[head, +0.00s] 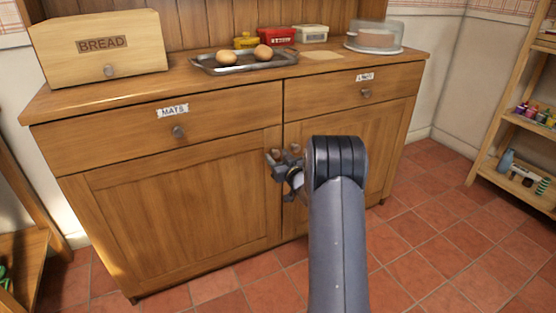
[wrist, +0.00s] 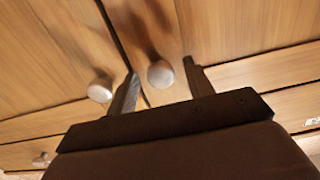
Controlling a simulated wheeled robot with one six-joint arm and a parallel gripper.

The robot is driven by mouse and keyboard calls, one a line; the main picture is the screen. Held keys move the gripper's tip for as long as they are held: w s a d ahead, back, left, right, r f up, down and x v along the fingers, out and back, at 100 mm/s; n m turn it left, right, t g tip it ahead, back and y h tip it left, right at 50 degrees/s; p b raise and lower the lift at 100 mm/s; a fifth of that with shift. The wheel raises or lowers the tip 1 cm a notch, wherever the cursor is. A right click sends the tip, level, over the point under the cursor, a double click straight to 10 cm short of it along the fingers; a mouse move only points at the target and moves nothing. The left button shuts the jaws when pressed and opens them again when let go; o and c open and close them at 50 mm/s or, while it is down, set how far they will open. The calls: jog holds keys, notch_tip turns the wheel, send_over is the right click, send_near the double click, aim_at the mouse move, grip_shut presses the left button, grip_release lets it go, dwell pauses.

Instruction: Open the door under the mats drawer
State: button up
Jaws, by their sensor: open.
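The mats drawer (head: 140,137) has a MATS label and a round knob, and it is shut. The wooden door (head: 180,215) under it is shut, flush with the cabinet front. My gripper (head: 284,165) is at the upper inner corner of this door, near the gap between the two doors. In the wrist view, which is roughly upside down, my open gripper (wrist: 160,72) has a finger on each side of the left door's round knob (wrist: 161,75). The fingers do not appear to pinch it. The right door's knob (wrist: 100,90) lies just outside one finger.
The right door (head: 355,150) and the drawer above it (head: 330,90) are shut. A bread box (head: 140,45), a tray (head: 225,68) with rolls and a covered cake stand (head: 374,40) are on top. Shelves stand at both sides. Tiled floor before the left door is clear.

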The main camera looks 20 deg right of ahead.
jog(key=shift+w, duration=0.15)
grip_shut()
dwell(0.5)
